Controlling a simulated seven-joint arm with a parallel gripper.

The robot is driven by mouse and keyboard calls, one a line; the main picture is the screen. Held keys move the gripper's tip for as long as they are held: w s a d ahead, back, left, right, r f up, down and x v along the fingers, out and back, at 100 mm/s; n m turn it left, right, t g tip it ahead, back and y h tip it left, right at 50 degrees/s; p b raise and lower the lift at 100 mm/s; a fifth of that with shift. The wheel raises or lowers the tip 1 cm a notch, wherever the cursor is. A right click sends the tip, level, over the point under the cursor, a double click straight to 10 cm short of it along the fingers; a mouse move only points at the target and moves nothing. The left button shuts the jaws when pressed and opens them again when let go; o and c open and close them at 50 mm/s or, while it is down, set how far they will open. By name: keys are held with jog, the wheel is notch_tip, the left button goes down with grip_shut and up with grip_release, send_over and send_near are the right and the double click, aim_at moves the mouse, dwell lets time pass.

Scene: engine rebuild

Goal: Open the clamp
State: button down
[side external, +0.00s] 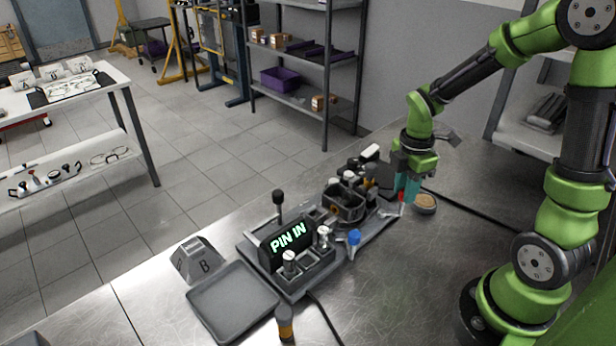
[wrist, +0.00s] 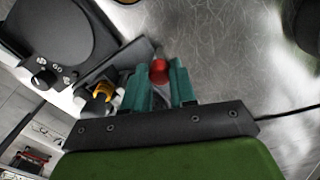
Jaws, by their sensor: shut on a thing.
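My gripper (side external: 403,192) is at the right end of the grey fixture (side external: 318,262) on the metal bench, with its teal fingers pointing down. In the wrist view the fingers (wrist: 158,88) are closed around a red-tipped handle (wrist: 159,70), which looks like the clamp's lever. The red tip also shows beside the fingers in the side view (side external: 401,197). The rest of the clamp is mostly hidden by the fingers and nearby parts. A dark round housing (side external: 346,205) sits on the fixture, left of my gripper.
A display (side external: 288,238) on the fixture reads "PIN IN". A blue-topped part (side external: 353,237) stands at the fixture's front edge. A round tan-topped puck (side external: 425,203) lies close right of my gripper. An empty grey tray (side external: 205,318) and a block marked B (side external: 197,262) are at left.

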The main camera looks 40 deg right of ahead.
jog(key=c, duration=0.9)
grip_release()
notch_tip(320, 180, up, 17)
jog(key=s+a+m+t+y, duration=0.1)
jog(key=s+a+m+t, duration=0.1)
jog(key=a+m, duration=0.4)
jog(key=s+a+m+t+y, duration=0.1)
jog(key=s+a+m+t, duration=0.2)
jog(key=m, duration=0.8)
jog(key=a+t, duration=0.2)
jog(key=a, duration=0.1)
jog(key=shift+s+a+f+m, duration=0.2)
jog(key=shift+a+m, duration=0.1)
jog(key=shift+a, duration=0.05)
